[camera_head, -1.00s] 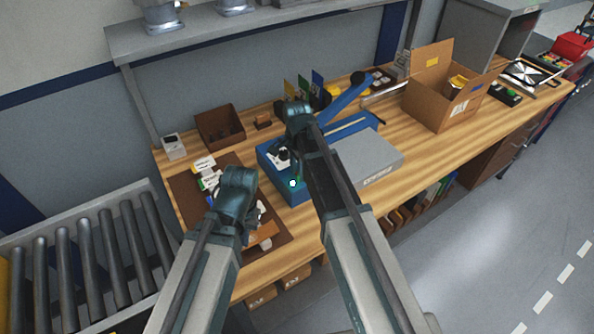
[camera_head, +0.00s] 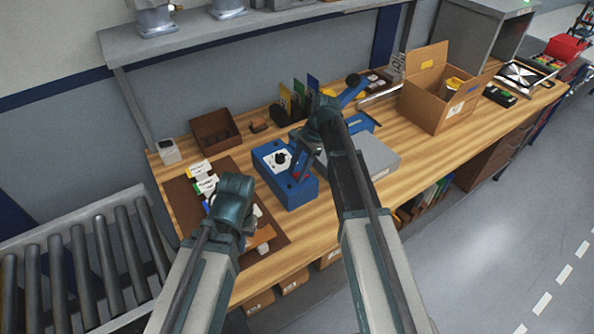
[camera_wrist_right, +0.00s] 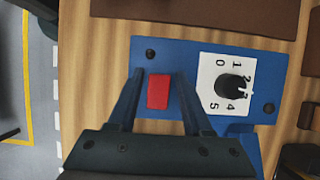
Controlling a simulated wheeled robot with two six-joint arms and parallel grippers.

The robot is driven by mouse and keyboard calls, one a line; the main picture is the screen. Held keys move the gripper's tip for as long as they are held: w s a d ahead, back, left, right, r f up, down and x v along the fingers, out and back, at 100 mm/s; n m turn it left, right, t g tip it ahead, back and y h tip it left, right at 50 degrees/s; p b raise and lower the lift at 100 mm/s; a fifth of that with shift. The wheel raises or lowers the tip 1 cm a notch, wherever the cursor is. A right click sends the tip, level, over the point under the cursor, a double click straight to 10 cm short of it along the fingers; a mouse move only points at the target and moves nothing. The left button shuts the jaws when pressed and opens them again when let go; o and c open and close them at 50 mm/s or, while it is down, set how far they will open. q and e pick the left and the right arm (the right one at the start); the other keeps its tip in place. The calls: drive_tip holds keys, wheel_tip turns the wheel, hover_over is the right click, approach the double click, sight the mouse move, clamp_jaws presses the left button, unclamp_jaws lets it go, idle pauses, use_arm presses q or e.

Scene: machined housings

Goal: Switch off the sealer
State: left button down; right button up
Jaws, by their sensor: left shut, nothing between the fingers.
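The sealer is a blue box (camera_head: 289,191) with a blue lever arm (camera_head: 354,90), on the wooden bench. In the right wrist view its blue top (camera_wrist_right: 180,54) carries a red switch (camera_wrist_right: 158,91) and a black dial (camera_wrist_right: 231,88) on a white plate numbered 0 to 5. My right gripper (camera_wrist_right: 162,75) is open and empty, one finger on each side of the switch as seen from above; I cannot tell if they touch it. In the head view it (camera_head: 299,172) is over the box. My left gripper (camera_head: 231,200) is shut and empty over the brown mat, its fingertips mostly hidden.
A brown mat (camera_head: 180,195) with small cards lies left of the sealer. A brown tray (camera_head: 213,128) stands behind. A grey block (camera_head: 375,157) adjoins the sealer on the right. An open cardboard box (camera_head: 428,103) stands further right. A roller conveyor (camera_head: 75,260) is at left.

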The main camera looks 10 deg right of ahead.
drive_tip(key=shift+o, duration=1)
use_arm(q)
wheel_tip(320, 180, up, 13)
drive_tip(key=p, duration=1.2)
drive_tip(key=shift+f+p, duration=0.2)
drive_tip(key=shift+p, duration=0.1)
use_arm(e)
drive_tip(key=v, duration=1.4)
use_arm(q)
drive_tip(key=shift+f, duration=0.1)
use_arm(e)
drive_tip(key=shift+f, duration=0.15)
use_arm(q)
wheel_tip(320, 180, down, 8)
drive_tip(key=b, duration=0.8)
use_arm(e)
drive_tip(key=s+a+f+n+h, duration=0.3)
drive_tip(key=s+a+f+n, duration=0.2)
drive_tip(key=s+n, duration=0.3)
drive_tip(key=s+a+f+n+t+h, duration=0.1)
drive_tip(key=s+a+f+n, duration=0.4)
drive_tip(key=s, duration=1)
drive_tip(key=a+n+h, duration=0.1)
drive_tip(key=a+n, duration=0.1)
drive_tip(key=n, duration=0.2)
drive_tip(key=shift+s+a+t+h, duration=0.2)
drive_tip(key=shift+s+t+h, duration=0.1)
drive_tip(key=shift+s+h, duration=0.1)
